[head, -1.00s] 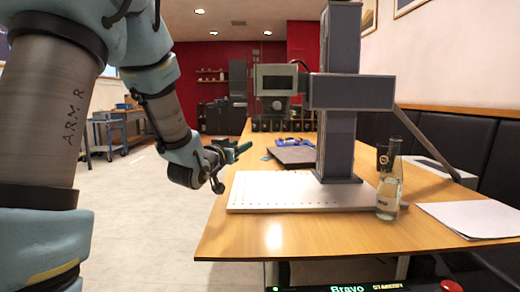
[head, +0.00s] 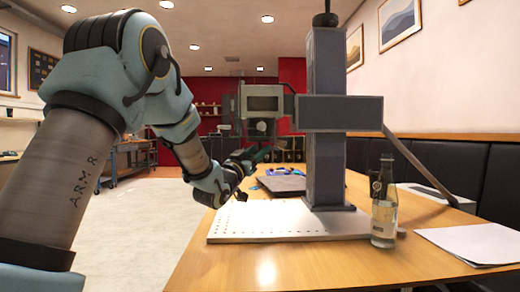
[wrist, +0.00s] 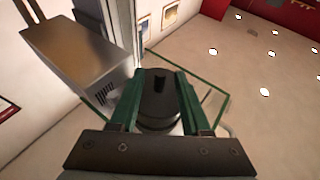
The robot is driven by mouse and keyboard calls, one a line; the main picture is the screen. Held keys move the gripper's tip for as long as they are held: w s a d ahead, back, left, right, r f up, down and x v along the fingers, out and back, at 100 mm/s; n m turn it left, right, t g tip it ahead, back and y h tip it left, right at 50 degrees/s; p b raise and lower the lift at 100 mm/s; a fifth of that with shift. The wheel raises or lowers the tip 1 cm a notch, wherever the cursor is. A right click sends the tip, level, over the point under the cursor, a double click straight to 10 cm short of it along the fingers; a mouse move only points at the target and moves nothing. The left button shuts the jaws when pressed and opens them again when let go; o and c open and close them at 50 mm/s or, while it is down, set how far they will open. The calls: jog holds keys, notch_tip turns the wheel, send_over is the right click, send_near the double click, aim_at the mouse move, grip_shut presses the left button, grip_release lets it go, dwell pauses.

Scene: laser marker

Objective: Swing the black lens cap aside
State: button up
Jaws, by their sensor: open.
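The black lens cap (wrist: 156,104) is a dark round piece with a small raised tab, seen in the middle of the wrist view. My gripper (wrist: 159,73) is open, with one green finger on each side of the cap. I cannot tell whether the fingers touch it. In the head view my gripper (head: 262,153) is just below the grey laser head (head: 263,103). The cap cannot be made out clearly in that view.
A clear panel with green edges (wrist: 213,100) surrounds the cap area. The grey column (head: 325,170) stands on a white perforated plate (head: 262,226). A glass bottle (head: 384,210) stands at the plate's right end, with paper (head: 475,243) beyond.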

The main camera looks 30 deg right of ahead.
jog(key=shift+w+d+r, duration=0.25)
jog(key=shift+w+d, duration=0.1)
jog(key=shift+d, duration=0.25)
jog(key=shift+c, duration=0.4)
grip_shut()
dwell(0.7)
